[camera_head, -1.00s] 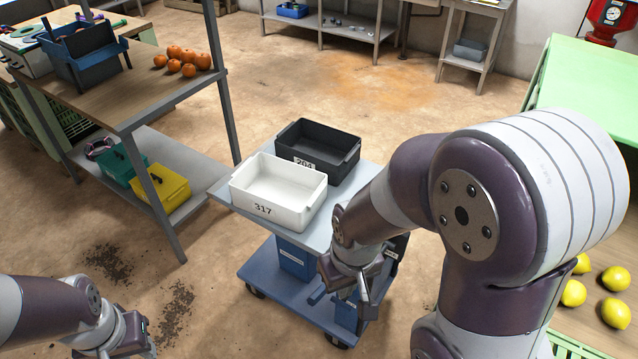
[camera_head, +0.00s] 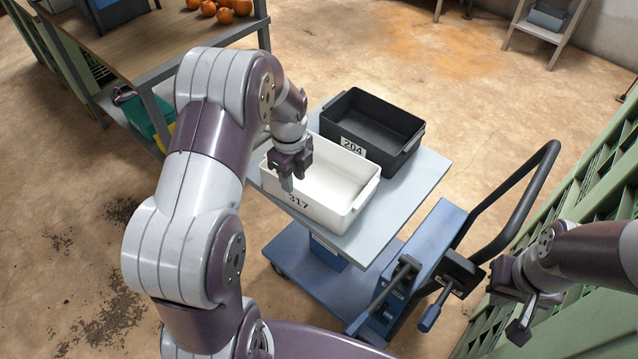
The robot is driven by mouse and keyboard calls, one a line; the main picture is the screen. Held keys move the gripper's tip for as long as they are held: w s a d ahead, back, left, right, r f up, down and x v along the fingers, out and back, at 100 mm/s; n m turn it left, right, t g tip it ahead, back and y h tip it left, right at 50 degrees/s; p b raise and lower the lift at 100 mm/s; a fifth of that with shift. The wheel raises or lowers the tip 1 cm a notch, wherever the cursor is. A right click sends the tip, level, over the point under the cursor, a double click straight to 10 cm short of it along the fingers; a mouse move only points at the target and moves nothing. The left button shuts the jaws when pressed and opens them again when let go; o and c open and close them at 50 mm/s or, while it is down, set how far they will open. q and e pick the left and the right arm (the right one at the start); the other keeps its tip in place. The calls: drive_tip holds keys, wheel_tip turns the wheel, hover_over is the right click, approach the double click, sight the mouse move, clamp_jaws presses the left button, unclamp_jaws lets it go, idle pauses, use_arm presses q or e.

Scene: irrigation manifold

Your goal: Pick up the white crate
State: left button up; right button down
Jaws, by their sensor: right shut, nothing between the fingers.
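The white crate (camera_head: 340,208), marked 317, sits upright on the grey top of a blue cart (camera_head: 415,192). It appears empty. My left gripper (camera_head: 287,184) points down at the crate's left end, over or at its rim. My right gripper (camera_head: 522,322) is shut and empty at the lower right, well away from the crate.
A black crate (camera_head: 392,122), marked 204, stands right behind the white crate on the cart top. The cart's black handle (camera_head: 535,195) rises at the right, near my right arm. Green slatted crates (camera_head: 575,225) line the right side. A wooden table with oranges (camera_head: 225,12) stands back left.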

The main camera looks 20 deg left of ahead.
sight(298, 190)
use_arm(q)
drive_tip(key=f, duration=0.4)
drive_tip(key=w+f, duration=0.1)
drive_tip(key=f, duration=0.1)
drive_tip(key=shift+d, duration=0.3)
clamp_jaws()
idle(1.0)
